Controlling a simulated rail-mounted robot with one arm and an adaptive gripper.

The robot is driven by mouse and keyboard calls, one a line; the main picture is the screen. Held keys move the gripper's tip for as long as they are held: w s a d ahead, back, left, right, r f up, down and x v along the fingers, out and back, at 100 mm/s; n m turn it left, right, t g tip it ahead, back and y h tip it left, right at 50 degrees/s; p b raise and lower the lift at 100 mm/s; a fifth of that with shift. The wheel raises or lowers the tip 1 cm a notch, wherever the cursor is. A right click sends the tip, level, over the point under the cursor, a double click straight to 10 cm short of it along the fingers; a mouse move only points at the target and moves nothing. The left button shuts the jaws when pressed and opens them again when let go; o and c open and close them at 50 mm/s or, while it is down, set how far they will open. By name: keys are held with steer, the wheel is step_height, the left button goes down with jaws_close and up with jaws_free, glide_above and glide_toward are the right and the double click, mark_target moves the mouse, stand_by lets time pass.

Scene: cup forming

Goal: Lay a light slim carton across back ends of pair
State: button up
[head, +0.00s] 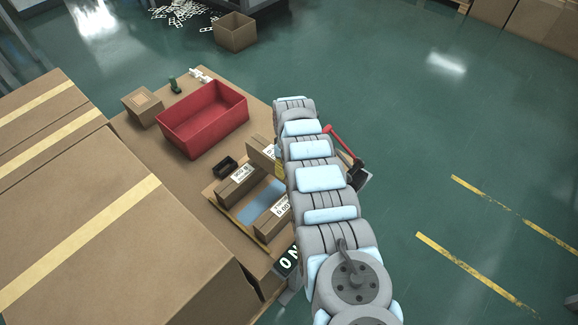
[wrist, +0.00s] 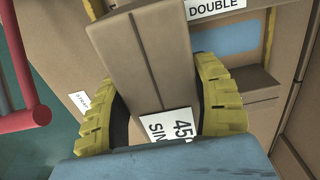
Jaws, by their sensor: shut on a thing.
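In the head view a pair of brown cartons, one at the back left (head: 238,188) and one at the front right (head: 270,222), lies with a blue strip (head: 262,196) between them. A brown carton (head: 260,152) with a white label is beside the arm, behind the pair. In the wrist view my gripper (wrist: 155,90) has its yellow ribbed fingers shut on this carton (wrist: 145,50); its label reads "45" and "SIN". A "DOUBLE" label (wrist: 213,6) shows beyond it. My arm hides most of the gripper in the head view. I cannot tell whether the held carton touches the pair.
A red bin (head: 203,122), a small brown box (head: 142,107) and a small black tray (head: 225,166) stand on the table. A display (head: 288,261) is at the front edge. A red-handled object (head: 343,142) is right of my arm. Large cartons (head: 80,220) fill the left.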

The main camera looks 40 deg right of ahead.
steer(key=shift+f+b, duration=1)
steer(key=shift+f, duration=0.3)
steer(key=shift+f, duration=0.2)
steer(key=o, duration=1.3)
steer(key=shift+r, duration=0.1)
steer(key=shift+d+r, duration=0.15)
steer(key=shift+r, duration=0.9)
step_height(320, 180, up, 10)
steer(key=shift+f, duration=0.1)
